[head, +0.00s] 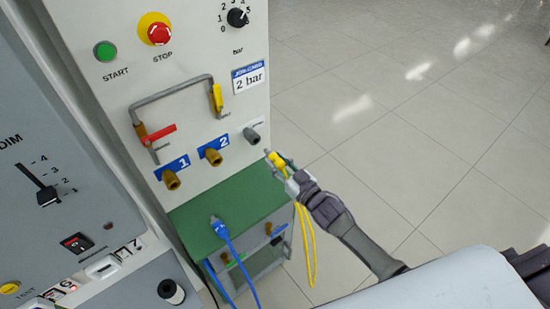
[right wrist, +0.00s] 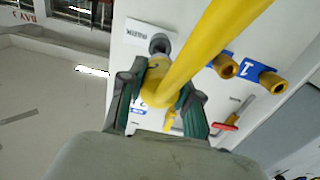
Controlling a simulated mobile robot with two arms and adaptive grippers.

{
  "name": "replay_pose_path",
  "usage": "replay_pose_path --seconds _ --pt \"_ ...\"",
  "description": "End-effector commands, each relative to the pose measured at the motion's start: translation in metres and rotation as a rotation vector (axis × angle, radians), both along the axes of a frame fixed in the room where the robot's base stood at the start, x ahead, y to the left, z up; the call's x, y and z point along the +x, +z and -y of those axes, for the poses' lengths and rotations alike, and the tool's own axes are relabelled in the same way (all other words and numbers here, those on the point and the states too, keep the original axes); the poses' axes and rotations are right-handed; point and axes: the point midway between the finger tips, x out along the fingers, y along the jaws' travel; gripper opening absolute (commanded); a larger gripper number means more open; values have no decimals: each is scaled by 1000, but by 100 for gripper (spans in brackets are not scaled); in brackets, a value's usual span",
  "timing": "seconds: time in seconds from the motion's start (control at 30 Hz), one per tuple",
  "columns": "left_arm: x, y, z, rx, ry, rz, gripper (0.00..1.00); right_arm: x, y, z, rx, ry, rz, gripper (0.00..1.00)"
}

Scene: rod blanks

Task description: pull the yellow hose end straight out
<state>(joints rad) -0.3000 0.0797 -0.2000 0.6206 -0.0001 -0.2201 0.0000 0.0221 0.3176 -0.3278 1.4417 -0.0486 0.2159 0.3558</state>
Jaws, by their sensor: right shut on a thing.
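The yellow hose end (head: 277,161) is in my right gripper (head: 286,174), which is shut on it, in front of the panel at the lower right. Its metal tip points at the grey port (head: 252,135) and looks a little apart from it in the head view. In the right wrist view the yellow hose end (right wrist: 157,85) sits between the two fingers of my right gripper (right wrist: 158,97), with the grey port (right wrist: 159,44) just beyond; the contact there is hard to judge. The yellow hose hangs down below the gripper. My left gripper is not in view.
Brass ports 1 (head: 171,179) and 2 (head: 213,156) sit left of the grey port. A blue hose (head: 228,243) has its end on the green shelf (head: 185,222). A pipe with red (head: 160,133) and yellow (head: 217,97) levers is above. The floor at right is clear.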

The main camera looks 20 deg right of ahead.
Motion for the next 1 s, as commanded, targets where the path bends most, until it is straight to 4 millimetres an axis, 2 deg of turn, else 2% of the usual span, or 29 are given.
replay_pose_path --seconds 0.6,1.0 --pt "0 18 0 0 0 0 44 -35 1 13 -1 0 0 0" --pt "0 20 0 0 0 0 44 -41 1 15 0 0 2 0"
